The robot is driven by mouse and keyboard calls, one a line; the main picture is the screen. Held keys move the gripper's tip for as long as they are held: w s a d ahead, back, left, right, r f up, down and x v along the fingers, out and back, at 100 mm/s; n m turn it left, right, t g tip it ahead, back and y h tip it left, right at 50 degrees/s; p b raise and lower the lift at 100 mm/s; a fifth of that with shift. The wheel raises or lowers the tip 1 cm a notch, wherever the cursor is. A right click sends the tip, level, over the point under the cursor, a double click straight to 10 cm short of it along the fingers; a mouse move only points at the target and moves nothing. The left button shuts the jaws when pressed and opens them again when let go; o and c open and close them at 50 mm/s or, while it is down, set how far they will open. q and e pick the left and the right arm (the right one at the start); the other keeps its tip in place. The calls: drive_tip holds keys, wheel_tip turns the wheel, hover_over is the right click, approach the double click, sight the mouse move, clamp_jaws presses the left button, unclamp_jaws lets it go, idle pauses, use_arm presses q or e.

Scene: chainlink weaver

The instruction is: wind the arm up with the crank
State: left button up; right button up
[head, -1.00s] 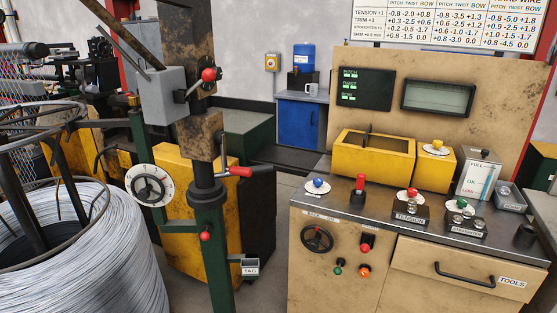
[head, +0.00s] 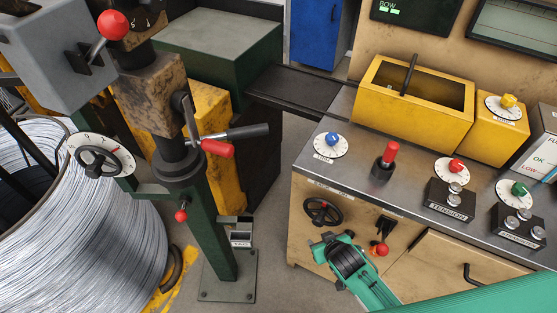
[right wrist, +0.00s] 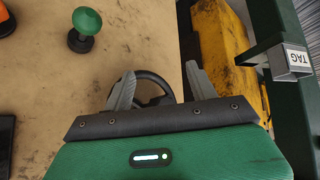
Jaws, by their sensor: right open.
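A post (head: 180,160) stands left of the bench, with a worn metal block around it. My left gripper is not in view.
The bench front carries the handwheel (head: 323,211) and a red-knobbed lever (head: 381,249) close to my right gripper. A wire coil (head: 90,240) stands at the left. A TAG holder (head: 240,237) juts from the post. Floor shows between post and bench.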

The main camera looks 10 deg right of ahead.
wheel_tip(320, 180, up, 11)
drive_tip(key=w+a+t, duration=0.2)
drive_tip(key=n+g+y+p, duration=0.1)
drive_tip(key=n+y+p, duration=0.1)
drive_tip(key=n+y, duration=1.05)
approach(220, 148)
drive_tip(key=w+a+f+m+p, duration=0.1)
drive_tip(key=w+a, duration=0.1)
drive_tip(key=w+a+m+y+p, duration=0.1)
drive_tip(key=w+a, duration=0.1)
drive_tip(key=w+a+f+m+y+p, duration=0.1)
drive_tip(key=w+a, duration=0.1)
drive_tip(key=a, duration=0.1)
drive_tip(key=shift+f+y, duration=0.25)
drive_tip(key=shift+f, duration=0.1)
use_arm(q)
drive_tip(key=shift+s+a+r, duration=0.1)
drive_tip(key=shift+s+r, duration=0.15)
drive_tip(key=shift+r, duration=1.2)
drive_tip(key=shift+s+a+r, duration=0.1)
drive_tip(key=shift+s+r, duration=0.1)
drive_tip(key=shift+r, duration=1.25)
use_arm(e)
drive_tip(key=shift+x, duration=0.85)
drive_tip(key=shift+f, duration=0.1)
